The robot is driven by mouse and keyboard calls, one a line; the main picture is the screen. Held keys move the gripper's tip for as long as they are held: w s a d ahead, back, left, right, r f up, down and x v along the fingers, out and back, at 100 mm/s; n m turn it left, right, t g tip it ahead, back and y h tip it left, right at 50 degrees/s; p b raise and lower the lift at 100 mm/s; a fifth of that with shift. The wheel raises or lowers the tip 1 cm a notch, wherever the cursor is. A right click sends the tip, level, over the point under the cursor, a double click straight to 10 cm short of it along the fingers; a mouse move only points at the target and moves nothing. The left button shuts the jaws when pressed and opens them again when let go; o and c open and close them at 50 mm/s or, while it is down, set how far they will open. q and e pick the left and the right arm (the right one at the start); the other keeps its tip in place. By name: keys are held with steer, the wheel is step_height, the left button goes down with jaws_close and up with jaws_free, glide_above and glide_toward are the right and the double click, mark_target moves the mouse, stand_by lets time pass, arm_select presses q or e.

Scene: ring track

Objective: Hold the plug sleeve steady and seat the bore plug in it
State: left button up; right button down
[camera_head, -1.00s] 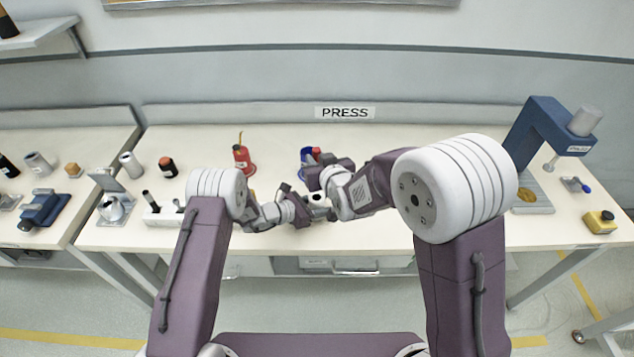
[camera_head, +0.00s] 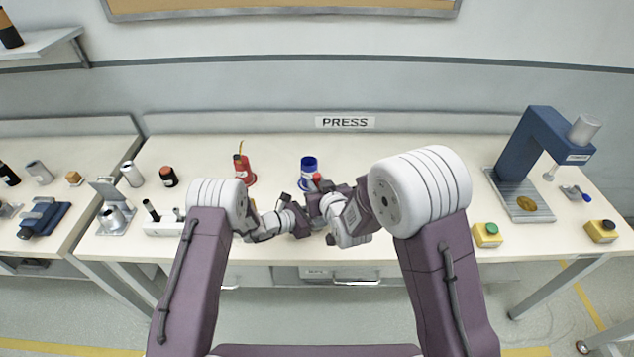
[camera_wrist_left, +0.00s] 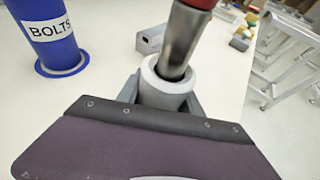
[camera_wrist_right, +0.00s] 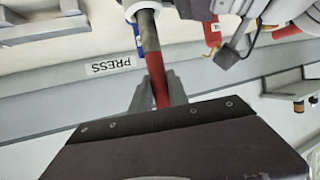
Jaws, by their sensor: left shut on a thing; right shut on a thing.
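The plug sleeve (camera_wrist_left: 163,92) is a grey, thick-walled tube. My left gripper (camera_wrist_left: 165,103) is shut around it and holds it mouth up. The bore plug (camera_wrist_left: 180,45) is a dark metal rod with a red grip end. It stands tilted over the sleeve, its lower end at or just inside the mouth; how deep, I cannot tell. My right gripper (camera_wrist_right: 158,100) is shut on the plug's red part (camera_wrist_right: 157,78), and the shaft runs to the pale sleeve rim (camera_wrist_right: 133,12). In the head view, the right gripper (camera_head: 318,198) mostly hides the sleeve.
A blue press (camera_head: 530,150) and yellow button boxes (camera_head: 487,235) are at the right. A pale holder block (camera_head: 165,226) is at the left. The table's middle right is clear.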

steer(key=c, duration=1.3)
jaws_free()
steer(key=shift+r, duration=0.3)
steer(key=v, duration=0.7)
steer(key=shift+s+r, duration=0.3)
steer(key=shift+r, duration=0.05)
